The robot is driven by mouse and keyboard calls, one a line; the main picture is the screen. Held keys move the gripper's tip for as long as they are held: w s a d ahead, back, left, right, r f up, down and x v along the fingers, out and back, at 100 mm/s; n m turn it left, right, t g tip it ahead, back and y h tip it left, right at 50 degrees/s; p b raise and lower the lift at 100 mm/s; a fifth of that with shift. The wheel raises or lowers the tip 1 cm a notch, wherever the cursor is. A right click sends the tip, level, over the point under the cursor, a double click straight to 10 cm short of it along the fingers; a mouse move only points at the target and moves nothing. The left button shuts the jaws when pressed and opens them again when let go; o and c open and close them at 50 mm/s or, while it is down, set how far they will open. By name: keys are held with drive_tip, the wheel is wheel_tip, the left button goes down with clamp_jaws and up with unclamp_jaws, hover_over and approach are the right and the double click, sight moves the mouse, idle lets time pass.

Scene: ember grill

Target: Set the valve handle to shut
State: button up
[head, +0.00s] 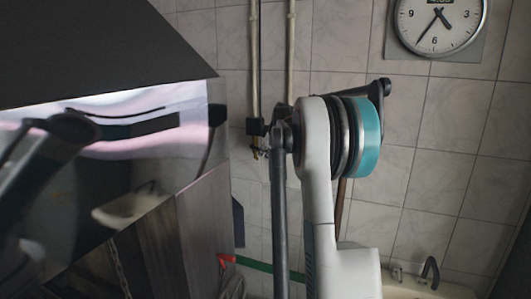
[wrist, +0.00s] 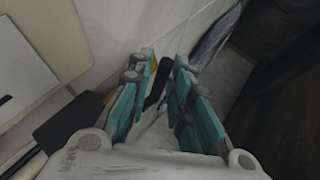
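A small red lever-like part (head: 226,260), which looks like a valve handle, sits low at the left end of a green pipe (head: 268,266) in the head view. It is small there, and I cannot tell its exact setting. In the wrist view, my gripper (wrist: 161,63) has its two teal-padded fingers apart. A dark slim object (wrist: 157,84) shows between or just beyond the fingers, with a yellow edge behind the left finger. I cannot tell what it is or whether it touches them. My gripper is hidden in the head view.
A large dark metal hood (head: 110,55) with a shiny front fills the left of the head view. Vertical pipes (head: 254,60) with a black fitting run down the tiled wall. A basin with a dark tap (head: 431,270) is at lower right. A clock (head: 438,22) hangs above.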

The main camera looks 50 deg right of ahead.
drive_tip(key=v, duration=1.1)
drive_tip(key=shift+s+r, duration=0.1)
